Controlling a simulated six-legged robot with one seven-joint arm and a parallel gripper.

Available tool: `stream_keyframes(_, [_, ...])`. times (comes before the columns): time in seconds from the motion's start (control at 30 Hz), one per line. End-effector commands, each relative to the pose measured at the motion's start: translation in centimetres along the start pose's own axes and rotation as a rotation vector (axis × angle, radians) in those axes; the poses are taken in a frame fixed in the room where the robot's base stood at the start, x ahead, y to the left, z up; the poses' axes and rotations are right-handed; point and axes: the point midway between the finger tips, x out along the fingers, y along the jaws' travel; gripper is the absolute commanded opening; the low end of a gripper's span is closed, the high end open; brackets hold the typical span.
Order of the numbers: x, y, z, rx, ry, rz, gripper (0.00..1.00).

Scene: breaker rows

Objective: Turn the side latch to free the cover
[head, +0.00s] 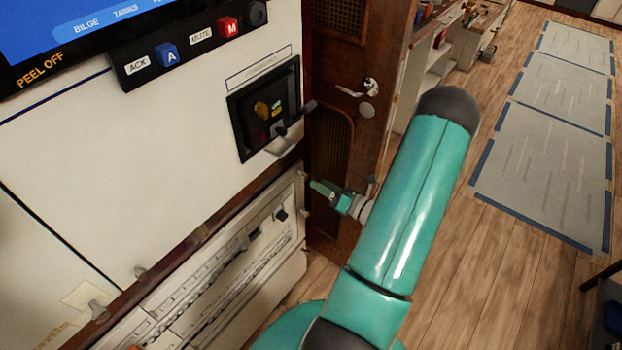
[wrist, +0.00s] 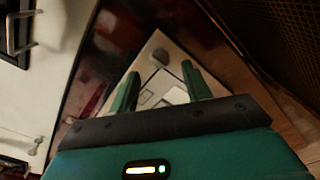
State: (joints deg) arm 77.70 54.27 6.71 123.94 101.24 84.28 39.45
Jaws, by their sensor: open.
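The pale cover panel (head: 240,265) with breaker rows sits low on the cabinet, under a dark wooden ledge, and looks closed. A small dark knob (head: 281,215) is near its upper right corner; I cannot tell for sure whether it is the side latch. My gripper (head: 318,187), with green fingers, is to the right of that corner, apart from the cover as far as I can see. In the wrist view my gripper (wrist: 160,85) is open and empty. A grey knob (wrist: 159,56) on a pale panel corner (wrist: 158,92) shows beyond and between the fingertips.
A black recessed box (head: 266,108) with a protruding lever is above the ledge. A wooden door (head: 340,135) with a metal handle (head: 358,90) stands close on the right.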

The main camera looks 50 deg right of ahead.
Motion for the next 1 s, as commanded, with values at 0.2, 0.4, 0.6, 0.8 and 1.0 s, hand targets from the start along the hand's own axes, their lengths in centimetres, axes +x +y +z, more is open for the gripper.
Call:
stream_keyframes(0.2, [3.7, 0.0, 0.0, -0.001, 0.001, 0.002, 0.48])
stream_keyframes(0.4, [4.8, 0.0, 0.0, 0.0, 0.0, 0.0, 0.48])
stream_keyframes(0.6, [4.9, 0.0, 0.0, 0.0, 0.0, 0.0, 0.48])
stream_keyframes(0.8, [4.9, 0.0, 0.0, -0.001, 0.0, 0.0, 0.15])
stream_keyframes(1.0, [4.8, 0.0, 0.0, -0.003, 0.0, 0.0, 0.04])
